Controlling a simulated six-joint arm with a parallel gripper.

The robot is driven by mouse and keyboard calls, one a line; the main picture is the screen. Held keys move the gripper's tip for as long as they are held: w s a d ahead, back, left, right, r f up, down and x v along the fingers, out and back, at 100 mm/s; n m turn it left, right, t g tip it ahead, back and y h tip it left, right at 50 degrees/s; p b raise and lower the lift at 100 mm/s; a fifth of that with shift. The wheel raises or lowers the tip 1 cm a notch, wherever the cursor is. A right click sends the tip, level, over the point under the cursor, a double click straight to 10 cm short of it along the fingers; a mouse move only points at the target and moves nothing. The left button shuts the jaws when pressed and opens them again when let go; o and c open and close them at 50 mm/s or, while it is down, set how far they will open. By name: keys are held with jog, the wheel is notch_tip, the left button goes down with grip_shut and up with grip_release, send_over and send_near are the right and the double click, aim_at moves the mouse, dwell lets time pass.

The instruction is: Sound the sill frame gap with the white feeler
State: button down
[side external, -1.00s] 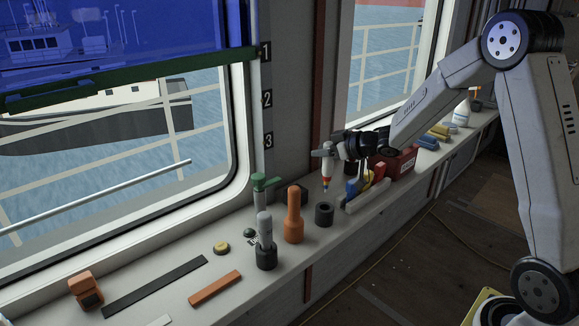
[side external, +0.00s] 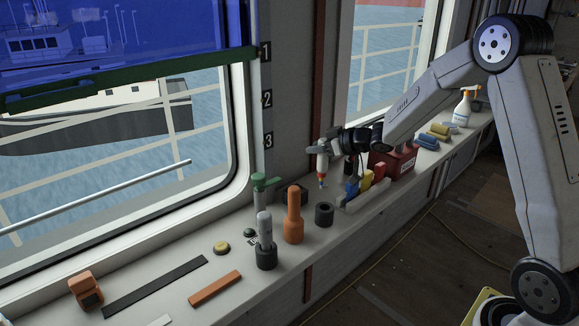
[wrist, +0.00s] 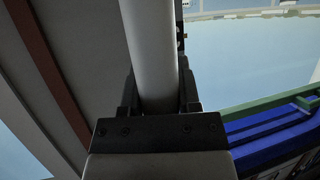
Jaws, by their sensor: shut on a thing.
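My gripper (side external: 323,149) is shut on a white, rod-like feeler (side external: 322,164) with a red band and a blue tip. It hangs roughly upright above the back of the sill (side external: 225,273), its tip apart from the surface. In the wrist view the feeler (wrist: 152,50) is a thick white cylinder between the fingers; its tip is out of that view. The window frame (side external: 243,180) meets the sill left of my gripper. I cannot make out the frame gap itself.
A black ring holder (side external: 324,214) stands empty near the feeler. An orange tool (side external: 293,215), a grey tool (side external: 265,235) and a green-handled tool (side external: 261,190) stand to the left. A rack (side external: 366,194) with coloured pieces and a red box (side external: 393,162) lie to the right.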

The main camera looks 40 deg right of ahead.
jog(key=w+r, duration=0.1)
jog(key=w, duration=0.9)
jog(key=shift+r, duration=0.25)
jog(key=shift+f, duration=0.15)
notch_tip(320, 180, down, 6)
jog(key=shift+f, duration=0.15)
dwell(0.6)
jog(key=shift+f, duration=1.2)
dwell(4.4)
